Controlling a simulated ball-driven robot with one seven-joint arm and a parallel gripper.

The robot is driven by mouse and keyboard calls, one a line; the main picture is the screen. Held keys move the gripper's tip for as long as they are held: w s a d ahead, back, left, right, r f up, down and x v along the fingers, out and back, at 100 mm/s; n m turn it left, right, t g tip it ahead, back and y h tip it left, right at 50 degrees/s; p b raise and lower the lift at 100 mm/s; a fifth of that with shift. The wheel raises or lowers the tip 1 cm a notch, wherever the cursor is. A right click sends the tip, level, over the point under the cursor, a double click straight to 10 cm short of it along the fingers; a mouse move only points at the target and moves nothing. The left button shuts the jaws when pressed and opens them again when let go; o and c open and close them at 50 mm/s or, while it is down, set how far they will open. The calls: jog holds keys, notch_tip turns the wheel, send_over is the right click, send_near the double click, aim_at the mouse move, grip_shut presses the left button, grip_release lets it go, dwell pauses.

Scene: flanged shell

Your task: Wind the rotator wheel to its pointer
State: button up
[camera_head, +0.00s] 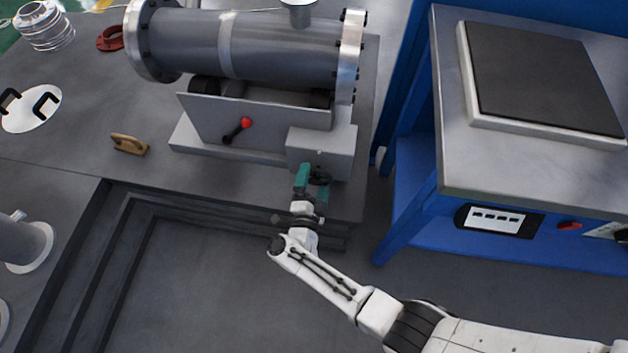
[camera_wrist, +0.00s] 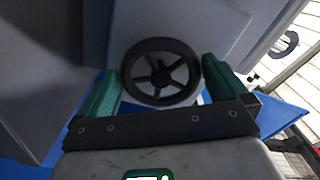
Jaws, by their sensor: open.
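The rotator wheel (camera_wrist: 160,76) is a dark spoked handwheel on the face of a grey box (camera_head: 321,150) at the right end of the rotator. In the head view the wheel (camera_head: 320,178) is small and partly hidden by my gripper (camera_head: 313,182). In the wrist view my gripper (camera_wrist: 161,70) is open, with one green finger on the left side of the wheel and one on the right. I cannot tell whether either finger touches the rim. I cannot make out the pointer in either view.
A large grey flanged shell (camera_head: 270,50) lies on the rotator. A red-knobbed lever (camera_head: 238,129) stands on its front plate. A blue-framed bench (camera_head: 540,195) stands close on the right. A wooden-handled tool (camera_head: 129,145) lies on the platform at left. Platform steps (camera_head: 150,205) lie below.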

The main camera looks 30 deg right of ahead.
jog(key=v, duration=1)
jog(key=shift+s+a+p, duration=0.2)
jog(key=shift+s+p, duration=0.1)
jog(key=shift+p, duration=0.05)
